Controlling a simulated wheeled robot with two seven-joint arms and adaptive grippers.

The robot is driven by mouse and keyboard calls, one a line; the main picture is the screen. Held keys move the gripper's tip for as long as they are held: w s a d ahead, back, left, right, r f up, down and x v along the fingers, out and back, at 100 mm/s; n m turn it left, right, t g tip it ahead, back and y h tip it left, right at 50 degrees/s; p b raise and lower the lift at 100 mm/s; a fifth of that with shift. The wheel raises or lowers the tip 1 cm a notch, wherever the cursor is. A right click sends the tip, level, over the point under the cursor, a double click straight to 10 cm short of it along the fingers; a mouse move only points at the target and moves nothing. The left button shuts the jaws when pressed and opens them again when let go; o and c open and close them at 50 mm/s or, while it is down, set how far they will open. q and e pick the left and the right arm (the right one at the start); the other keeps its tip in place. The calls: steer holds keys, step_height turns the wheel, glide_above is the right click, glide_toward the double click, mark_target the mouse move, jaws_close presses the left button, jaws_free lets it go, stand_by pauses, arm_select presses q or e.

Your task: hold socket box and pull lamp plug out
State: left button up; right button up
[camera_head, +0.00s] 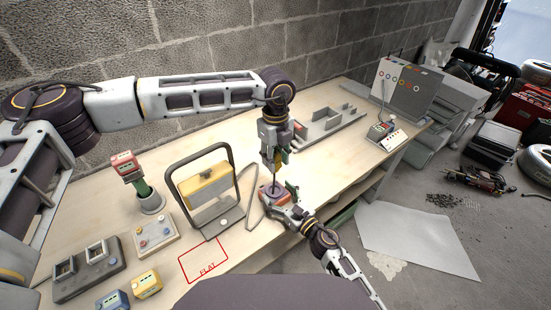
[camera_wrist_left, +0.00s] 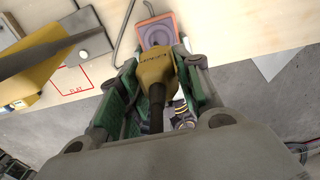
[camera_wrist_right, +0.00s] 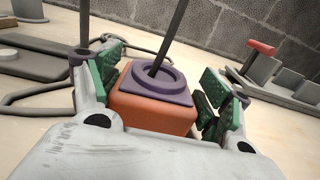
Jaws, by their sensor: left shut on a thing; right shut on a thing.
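The socket box (camera_wrist_right: 155,112) is orange with a purple top plate and round socket; it sits at the table's front edge. My right gripper (camera_head: 283,200) is shut on it, a finger on each side. My left gripper (camera_head: 276,162) is above the box, shut on the yellow lamp plug (camera_wrist_left: 155,68). The plug's dark cord runs back toward the left wrist camera. The plug is apart from the box. A thin dark rod (camera_wrist_right: 172,40) spans from the socket upward; I cannot tell what it belongs to. The yellow work lamp (camera_head: 205,184) stands on its black frame to the left.
A cable (camera_head: 250,190) loops between lamp and box. A red "FLAT" outline (camera_head: 203,262) lies before the lamp. Left are a red-topped device (camera_head: 126,165) and small control boxes (camera_head: 88,268). A grey tray (camera_head: 330,122) and panel (camera_head: 405,88) stand at the back right.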

mark_target(276, 153)
arm_select(q)
steer(key=shift+r, duration=1.75)
stand_by(0.8)
steer(key=shift+r, duration=2.25)
arm_select(e)
steer(key=o, duration=1.2)
steer(key=shift+s, duration=0.1)
steer(key=shift+v, duration=5.95)
steer(key=shift+d, duration=0.1)
